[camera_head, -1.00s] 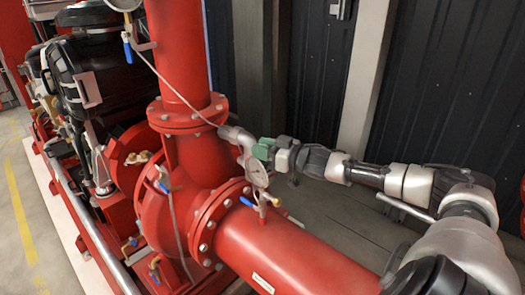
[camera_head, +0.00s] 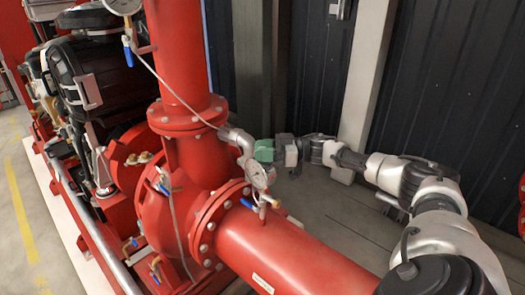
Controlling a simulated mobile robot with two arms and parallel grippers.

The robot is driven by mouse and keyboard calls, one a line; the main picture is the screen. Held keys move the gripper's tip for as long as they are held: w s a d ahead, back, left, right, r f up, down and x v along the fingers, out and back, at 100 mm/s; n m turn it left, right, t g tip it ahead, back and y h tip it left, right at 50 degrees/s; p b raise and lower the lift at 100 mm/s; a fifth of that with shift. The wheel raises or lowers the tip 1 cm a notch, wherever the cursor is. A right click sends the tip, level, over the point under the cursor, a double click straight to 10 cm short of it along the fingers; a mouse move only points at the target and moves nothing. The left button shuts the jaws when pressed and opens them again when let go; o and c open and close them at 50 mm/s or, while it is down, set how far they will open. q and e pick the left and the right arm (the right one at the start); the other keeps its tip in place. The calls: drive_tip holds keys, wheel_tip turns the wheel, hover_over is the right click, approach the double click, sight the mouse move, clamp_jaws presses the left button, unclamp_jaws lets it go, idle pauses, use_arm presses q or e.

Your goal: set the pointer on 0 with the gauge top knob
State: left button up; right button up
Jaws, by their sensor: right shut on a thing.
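The round white-faced gauge (camera_head: 258,177) stands above the large red horizontal pipe, near its flange. Its pointer is too small to read. My right gripper (camera_head: 264,152), with a green part at its end, comes in from the right and is at the top of this gauge. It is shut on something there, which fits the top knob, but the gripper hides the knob. My left gripper is not in view.
A blue-handled valve (camera_head: 250,204) and a brass fitting (camera_head: 272,201) lie below the gauge. Another gauge (camera_head: 123,4) is at the top left. The floor (camera_head: 335,215) behind the red pipe (camera_head: 300,262) is clear.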

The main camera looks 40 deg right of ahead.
drive_tip(key=shift+r, duration=0.1)
idle(0.3)
drive_tip(key=o, duration=0.9)
drive_tip(key=b+v, duration=0.4)
drive_tip(key=v, duration=0.6)
drive_tip(key=shift+s+d, duration=0.2)
drive_tip(key=shift+d, duration=0.05)
